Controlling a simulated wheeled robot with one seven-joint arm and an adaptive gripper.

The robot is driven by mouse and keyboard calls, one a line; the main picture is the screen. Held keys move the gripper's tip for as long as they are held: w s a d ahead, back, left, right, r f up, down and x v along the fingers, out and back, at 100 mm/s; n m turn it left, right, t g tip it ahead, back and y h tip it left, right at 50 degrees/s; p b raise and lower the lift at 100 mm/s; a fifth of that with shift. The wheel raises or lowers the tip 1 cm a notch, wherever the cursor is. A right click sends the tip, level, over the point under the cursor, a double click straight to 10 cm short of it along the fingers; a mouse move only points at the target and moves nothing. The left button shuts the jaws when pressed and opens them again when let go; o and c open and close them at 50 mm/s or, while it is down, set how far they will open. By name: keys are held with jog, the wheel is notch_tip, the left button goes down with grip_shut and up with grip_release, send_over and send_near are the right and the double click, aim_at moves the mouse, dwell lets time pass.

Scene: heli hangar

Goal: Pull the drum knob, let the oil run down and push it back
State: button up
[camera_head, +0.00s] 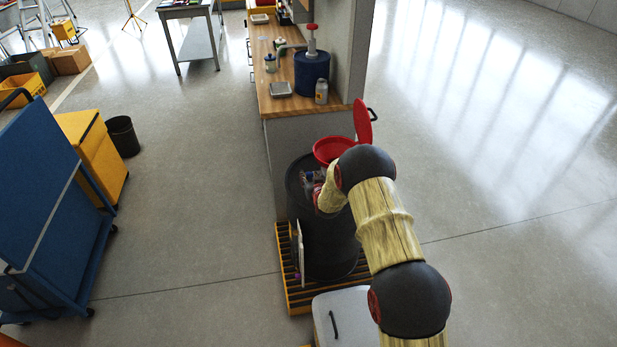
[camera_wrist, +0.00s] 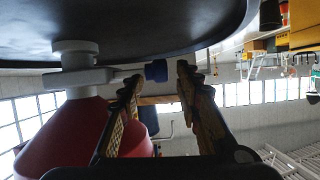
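The black drum (camera_head: 322,240) stands below my arm in the head view, with a red funnel (camera_head: 330,150) on top and its red lid (camera_head: 363,122) raised. The wrist view appears upside down: the dark drum top (camera_wrist: 150,25) is above and the funnel (camera_wrist: 70,145) below. A white valve (camera_wrist: 85,76) sits between them, with a rod ending in the blue knob (camera_wrist: 157,70). My gripper (camera_wrist: 160,75) is open, its two fingertips on either side of the knob, with gaps visible. In the head view my arm covers much of the drum top.
The drum stands on a yellow-edged grated pallet (camera_head: 296,300) beside a wooden workbench (camera_head: 270,95). The bench holds a blue drum (camera_head: 311,73). A blue cart (camera_head: 45,190) and yellow cabinet (camera_head: 92,150) stand left. The floor on the right is clear.

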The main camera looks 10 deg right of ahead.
jog(key=shift+x, duration=1.4)
jog(key=shift+c, duration=0.8)
grip_shut()
